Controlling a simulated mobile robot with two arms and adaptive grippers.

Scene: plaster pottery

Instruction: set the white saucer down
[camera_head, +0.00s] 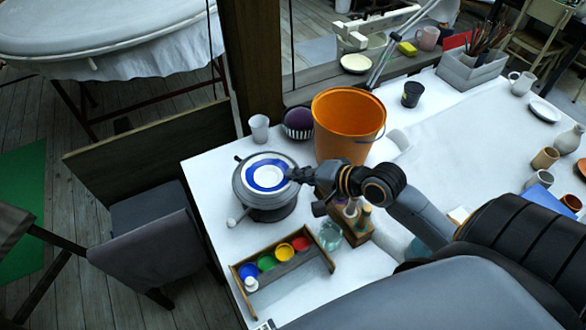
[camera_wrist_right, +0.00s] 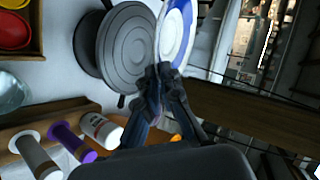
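The white saucer (camera_head: 267,176) has a blue band and shows over the grey pottery wheel (camera_head: 263,208). In the right wrist view the saucer (camera_wrist_right: 175,32) is seen nearly edge-on, and its rim is between the fingertips of my right gripper (camera_wrist_right: 164,72). My left gripper is not in view.
An orange bucket (camera_head: 346,128) stands behind the wheel. A striped bowl (camera_head: 298,123) and a cup (camera_head: 259,128) are at the table's back edge. A wooden tray (camera_head: 284,262) of paint pots and a glass jar (camera_head: 330,236) are in front.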

